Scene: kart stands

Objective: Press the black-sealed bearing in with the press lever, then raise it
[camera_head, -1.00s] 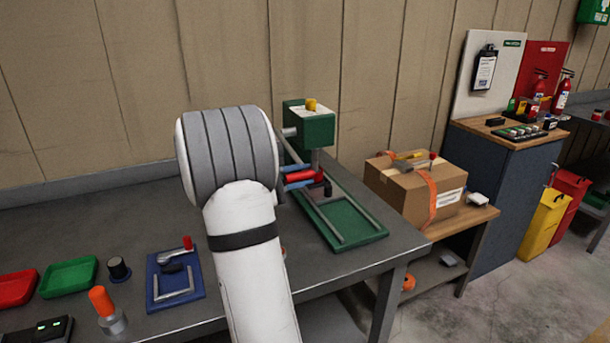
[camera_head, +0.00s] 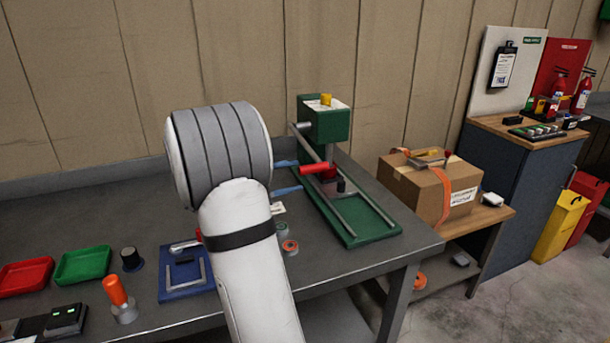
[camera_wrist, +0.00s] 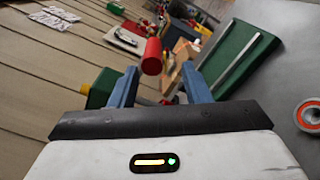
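The green press (camera_head: 325,122) stands on its green base (camera_head: 382,229) at the table's right end. Its lever (camera_head: 307,143) slopes down to a red handle (camera_head: 320,168). My gripper (camera_head: 287,177) is open and empty to the left of the handle, blue fingers pointing at it. In the wrist view the red handle (camera_wrist: 152,57) shows beyond and between the open fingers (camera_wrist: 160,85), apart from them. A small dark piece (camera_head: 341,185) shows under the handle; I cannot tell whether it is the black-sealed bearing.
An orange-ringed bearing (camera_head: 290,247) lies on the table, and also shows in the wrist view (camera_wrist: 310,115). A blue fixture (camera_head: 185,277), a green tray (camera_head: 83,264) and a red tray (camera_head: 25,276) are at left. A cardboard box (camera_head: 425,190) stands on a side table at right.

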